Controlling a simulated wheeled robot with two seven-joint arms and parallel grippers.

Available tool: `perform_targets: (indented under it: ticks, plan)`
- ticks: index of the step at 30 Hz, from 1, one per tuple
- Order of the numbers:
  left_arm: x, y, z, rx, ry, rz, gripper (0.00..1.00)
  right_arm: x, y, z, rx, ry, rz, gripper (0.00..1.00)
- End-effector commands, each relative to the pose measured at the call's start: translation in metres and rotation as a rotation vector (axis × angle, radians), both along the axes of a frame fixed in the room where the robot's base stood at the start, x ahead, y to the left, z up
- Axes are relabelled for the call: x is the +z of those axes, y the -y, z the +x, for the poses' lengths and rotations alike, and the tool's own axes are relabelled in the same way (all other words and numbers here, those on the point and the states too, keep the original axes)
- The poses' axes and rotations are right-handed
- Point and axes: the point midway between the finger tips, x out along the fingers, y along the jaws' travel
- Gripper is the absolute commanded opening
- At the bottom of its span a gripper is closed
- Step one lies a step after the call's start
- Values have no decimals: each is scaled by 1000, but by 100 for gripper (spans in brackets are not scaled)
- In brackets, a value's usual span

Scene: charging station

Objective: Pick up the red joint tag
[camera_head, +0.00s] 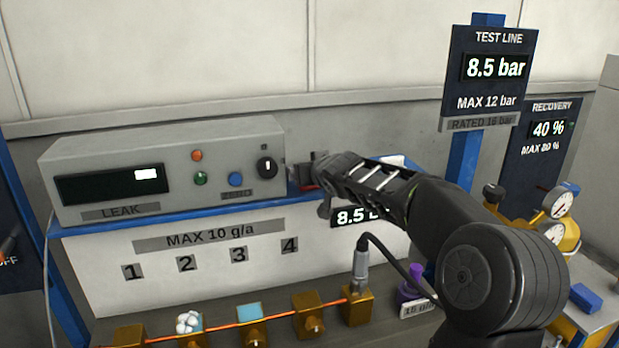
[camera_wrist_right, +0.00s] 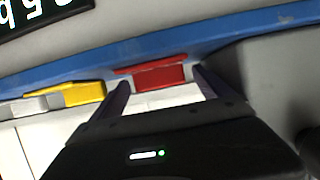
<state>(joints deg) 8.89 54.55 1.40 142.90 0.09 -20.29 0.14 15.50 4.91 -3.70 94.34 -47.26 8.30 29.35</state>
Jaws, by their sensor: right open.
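The red joint tag (camera_wrist_right: 160,76) is a small red block at the blue shelf edge in the right wrist view. In the head view only a sliver of red (camera_head: 309,188) shows beside the gripper, at the right end of the leak tester. My right gripper (camera_wrist_right: 163,84) is open, with one finger on each side of the red tag. I cannot tell whether the fingers touch it. The same gripper (camera_head: 318,186) is partly hidden by its own arm in the head view. My left gripper is not in view.
A yellow tag (camera_wrist_right: 78,94) and a pale tag (camera_wrist_right: 22,106) lie left of the red one. The grey leak tester (camera_head: 160,165) stands close to the gripper. Below runs a pipe with several brass blocks (camera_head: 308,315) and a grey probe (camera_head: 361,270) with a cable.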

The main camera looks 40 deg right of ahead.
Motion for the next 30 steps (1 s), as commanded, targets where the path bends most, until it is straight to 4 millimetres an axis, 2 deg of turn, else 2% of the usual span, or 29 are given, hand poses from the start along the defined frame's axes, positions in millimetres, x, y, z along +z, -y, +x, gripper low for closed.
perform_targets:
  ticks: [4,27,30]
  plan:
    - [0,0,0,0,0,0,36,0,0,0,0,0,0,89]
    - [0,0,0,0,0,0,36,0,0,0,0,0,0,26]
    - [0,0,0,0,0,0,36,0,0,0,0,0,0,24]
